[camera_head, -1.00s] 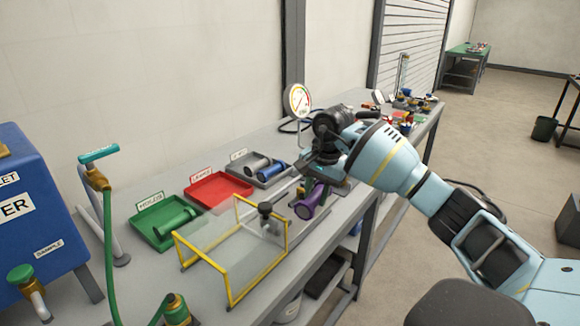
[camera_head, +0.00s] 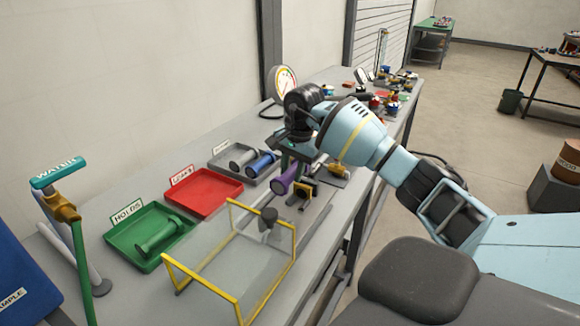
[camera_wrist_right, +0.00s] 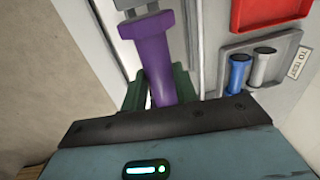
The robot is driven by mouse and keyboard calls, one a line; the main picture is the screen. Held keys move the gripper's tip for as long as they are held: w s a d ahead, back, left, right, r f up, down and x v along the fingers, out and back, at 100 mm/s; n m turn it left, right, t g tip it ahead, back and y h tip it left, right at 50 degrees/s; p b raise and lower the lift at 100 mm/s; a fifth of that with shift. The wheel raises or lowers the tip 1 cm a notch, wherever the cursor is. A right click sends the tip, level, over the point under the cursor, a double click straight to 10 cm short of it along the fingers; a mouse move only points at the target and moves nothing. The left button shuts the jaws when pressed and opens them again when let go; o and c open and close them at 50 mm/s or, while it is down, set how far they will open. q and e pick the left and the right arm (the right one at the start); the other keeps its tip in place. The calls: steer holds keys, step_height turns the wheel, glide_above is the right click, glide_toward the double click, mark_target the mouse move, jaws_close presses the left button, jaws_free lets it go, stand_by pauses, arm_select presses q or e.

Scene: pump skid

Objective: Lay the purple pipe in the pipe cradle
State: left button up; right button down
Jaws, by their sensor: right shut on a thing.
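The purple pipe (camera_head: 284,181) has a flared end and is tilted in the head view. It also shows in the right wrist view (camera_wrist_right: 153,60), running away between green fingers. My right gripper (camera_head: 292,155) is shut on it, with the wrist above the bench. A grey notched block (camera_wrist_right: 133,6) shows at the pipe's far end in the wrist view. I cannot tell whether this is the pipe cradle, or whether the pipe touches it. My left gripper is not in view.
A clear guard with a yellow frame (camera_head: 232,204) stands on the bench at the front. The green tray (camera_head: 118,223) holds a green pipe, the red tray (camera_head: 204,194) is empty, and the grey tray (camera_head: 222,164) holds a grey and a blue pipe. A gauge (camera_head: 284,79) stands behind my wrist.

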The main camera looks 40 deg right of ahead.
step_height(320, 180, down, 7)
steer(key=b, duration=0.2)
steer(key=shift+w+b, duration=0.1)
steer(key=shift+b, duration=0.2)
steer(key=shift+f+b, duration=0.55)
steer(key=shift+f, duration=0.8)
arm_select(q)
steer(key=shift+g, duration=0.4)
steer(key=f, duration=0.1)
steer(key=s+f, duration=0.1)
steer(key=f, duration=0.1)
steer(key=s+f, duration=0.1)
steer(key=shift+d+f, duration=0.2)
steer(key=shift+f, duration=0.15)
arm_select(e)
steer(key=shift+f, duration=0.25)
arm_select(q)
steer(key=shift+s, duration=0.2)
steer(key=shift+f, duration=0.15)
arm_select(e)
steer(key=shift+f, duration=0.25)
steer(key=c, duration=1.1)
jaws_free()
steer(key=shift+c, duration=0.2)
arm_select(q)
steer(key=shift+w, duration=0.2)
arm_select(e)
steer(key=shift+o, duration=0.7)
steer(key=shift+f, duration=0.1)
